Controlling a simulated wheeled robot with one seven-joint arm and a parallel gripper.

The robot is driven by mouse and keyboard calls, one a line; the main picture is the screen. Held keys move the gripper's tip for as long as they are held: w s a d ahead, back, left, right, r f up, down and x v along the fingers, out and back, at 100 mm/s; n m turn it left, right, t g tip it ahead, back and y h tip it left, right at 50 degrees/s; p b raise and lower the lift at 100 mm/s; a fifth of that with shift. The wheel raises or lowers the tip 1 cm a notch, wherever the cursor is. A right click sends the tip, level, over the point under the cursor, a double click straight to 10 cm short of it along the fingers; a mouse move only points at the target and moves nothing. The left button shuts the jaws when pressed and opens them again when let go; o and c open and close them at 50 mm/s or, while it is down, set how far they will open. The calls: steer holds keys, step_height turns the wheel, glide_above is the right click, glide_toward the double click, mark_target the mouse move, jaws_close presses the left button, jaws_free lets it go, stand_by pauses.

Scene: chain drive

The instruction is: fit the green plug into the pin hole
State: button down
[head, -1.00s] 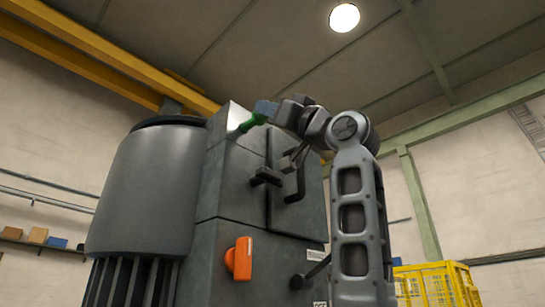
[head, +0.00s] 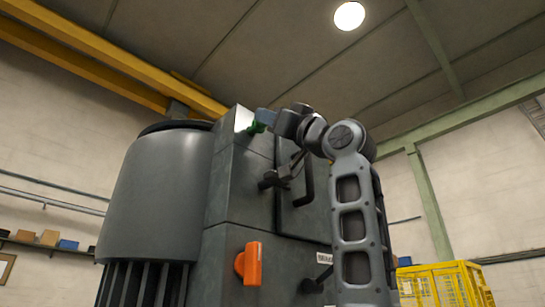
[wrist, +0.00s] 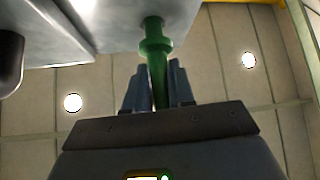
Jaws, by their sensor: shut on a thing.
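The green plug (head: 256,127) is held by my gripper (head: 263,119) high up at the upper edge of the grey machine housing (head: 232,160). In the wrist view the plug (wrist: 155,48) stands between the two blue-grey fingers of my gripper (wrist: 157,88), which are shut on its shaft. Its wider collar sits beyond the fingertips. Its narrow far end meets the grey housing surface (wrist: 115,22) in the picture. The pin hole is not visible, and I cannot tell whether the tip is inside it.
A large grey ribbed cylinder (head: 155,195) stands left of the housing. Dark handles (head: 306,180) and an orange part (head: 250,264) stick out from the housing. A yellow cage (head: 445,285) stands at the lower right. A dark rounded part (wrist: 10,55) is at the wrist view's left.

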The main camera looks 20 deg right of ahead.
steer(key=shift+w+a, duration=0.25)
steer(key=shift+w, duration=0.6)
steer(key=c, duration=0.9)
jaws_free()
steer(key=b+v, duration=0.3)
steer(key=v, duration=0.4)
steer(key=shift+s+d+f, duration=0.1)
steer(key=shift+s+f, duration=0.15)
steer(key=shift+f, duration=0.05)
steer(key=shift+c, duration=0.3)
